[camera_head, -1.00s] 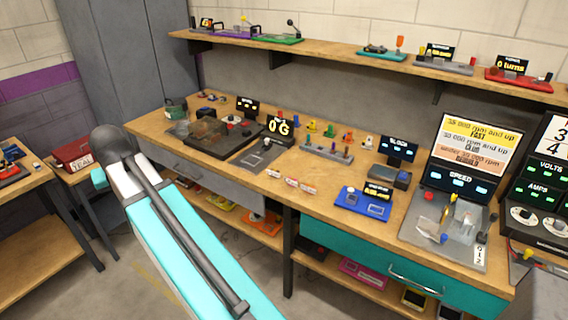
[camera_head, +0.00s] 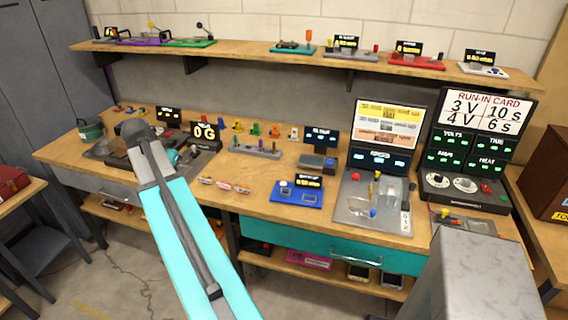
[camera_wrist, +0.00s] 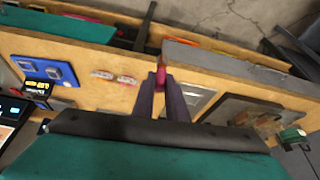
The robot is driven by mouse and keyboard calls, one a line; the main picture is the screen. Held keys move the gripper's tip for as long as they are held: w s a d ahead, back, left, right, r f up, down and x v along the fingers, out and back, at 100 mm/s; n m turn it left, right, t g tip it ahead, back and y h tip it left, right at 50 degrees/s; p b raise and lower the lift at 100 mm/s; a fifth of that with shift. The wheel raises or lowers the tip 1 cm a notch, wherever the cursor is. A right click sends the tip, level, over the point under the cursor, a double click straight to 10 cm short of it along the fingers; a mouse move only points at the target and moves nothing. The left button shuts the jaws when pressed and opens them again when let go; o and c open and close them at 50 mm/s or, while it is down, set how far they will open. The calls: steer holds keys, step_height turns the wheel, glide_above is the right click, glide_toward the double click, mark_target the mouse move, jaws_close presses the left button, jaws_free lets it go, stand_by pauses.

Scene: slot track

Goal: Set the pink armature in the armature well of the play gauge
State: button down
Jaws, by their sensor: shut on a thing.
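My gripper (camera_wrist: 161,92) is shut on the pink armature (camera_wrist: 160,76), which shows as a small pink piece between the fingertips in the wrist view. It is over the wooden bench. In the head view my arm mostly hides the gripper, and I cannot make out the armature there. I cannot read a label that names the play gauge. A blue fixture (camera_head: 283,197) with two small raised blocks and a yellow-lettered display stands mid-bench. It also shows at the left in the wrist view (camera_wrist: 30,66), apart from my gripper.
Small red-and-white pieces (camera_head: 224,185) lie left of the blue fixture. The grey speed stand (camera_head: 372,222) and run-in card panel (camera_head: 476,140) are to the right. A shelf (camera_head: 240,62) with several devices runs above.

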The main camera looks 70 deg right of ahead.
steer(key=s+d+f+m+g+y+p, duration=0.1)
steer(key=s+d+m+g, duration=0.1)
steer(key=s+d+m, duration=0.4)
steer(key=s+d+f+m+g+y+p, duration=0.1)
steer(key=s+d+m, duration=0.6)
steer(key=s+d, duration=1)
steer(key=s+g, duration=0.1)
steer(key=s, duration=0.7)
steer(key=shift+f+p, duration=0.15)
steer(key=shift+p, duration=0.15)
steer(key=shift+a+f, duration=0.1)
steer(key=shift+f, duration=0.05)
steer(key=shift+f+b, duration=1.95)
steer(key=shift+f, duration=1.7)
steer(key=shift+f, duration=0.2)
steer(key=c, duration=1.7)
jaws_free()
steer(key=shift+r, duration=0.15)
